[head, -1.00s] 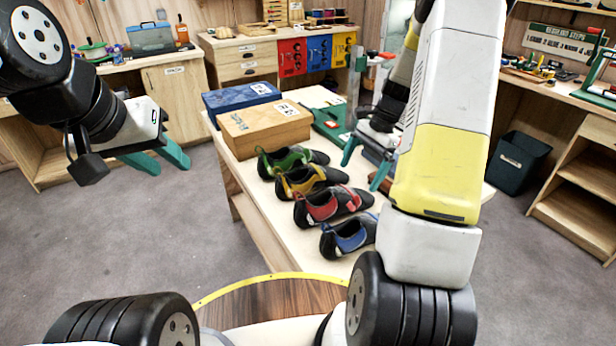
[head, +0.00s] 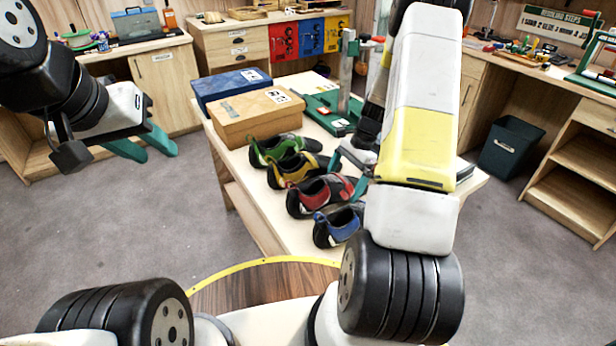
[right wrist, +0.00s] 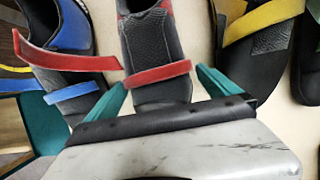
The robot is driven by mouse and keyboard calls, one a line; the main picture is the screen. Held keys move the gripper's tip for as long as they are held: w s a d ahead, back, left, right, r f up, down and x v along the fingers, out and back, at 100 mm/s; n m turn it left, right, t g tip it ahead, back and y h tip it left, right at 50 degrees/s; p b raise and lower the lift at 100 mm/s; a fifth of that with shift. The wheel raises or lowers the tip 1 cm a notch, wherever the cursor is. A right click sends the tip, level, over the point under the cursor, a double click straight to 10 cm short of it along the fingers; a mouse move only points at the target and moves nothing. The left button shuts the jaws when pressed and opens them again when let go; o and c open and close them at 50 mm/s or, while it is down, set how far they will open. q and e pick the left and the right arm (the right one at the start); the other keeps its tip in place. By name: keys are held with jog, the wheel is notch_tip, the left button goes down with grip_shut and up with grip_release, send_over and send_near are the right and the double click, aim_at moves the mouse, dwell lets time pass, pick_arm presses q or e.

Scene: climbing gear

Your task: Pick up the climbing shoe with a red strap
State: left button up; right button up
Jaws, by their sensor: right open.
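The climbing shoe with a red strap (head: 308,201) sits on the table between the yellow-strapped shoe (head: 281,172) and the blue-strapped shoe (head: 326,236). My right gripper (head: 350,175) is open at its right end, and my arm hides part of that end. In the right wrist view, the dark red-strapped shoe (right wrist: 157,50) lies between my two teal fingers, with a red strap across it. I cannot tell whether the fingers touch it. My left gripper (head: 142,147) is open and empty, off to the left above the floor.
A green-strapped shoe (head: 262,153) ends the row at the back. A cardboard box (head: 250,118) and a blue box (head: 225,85) stand behind it. A green-based tool (head: 325,112) stands at the table's back right. The neighbouring shoes leave narrow gaps.

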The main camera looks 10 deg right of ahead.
jog(key=shift+r, duration=0.1)
jog(key=c, duration=1.6)
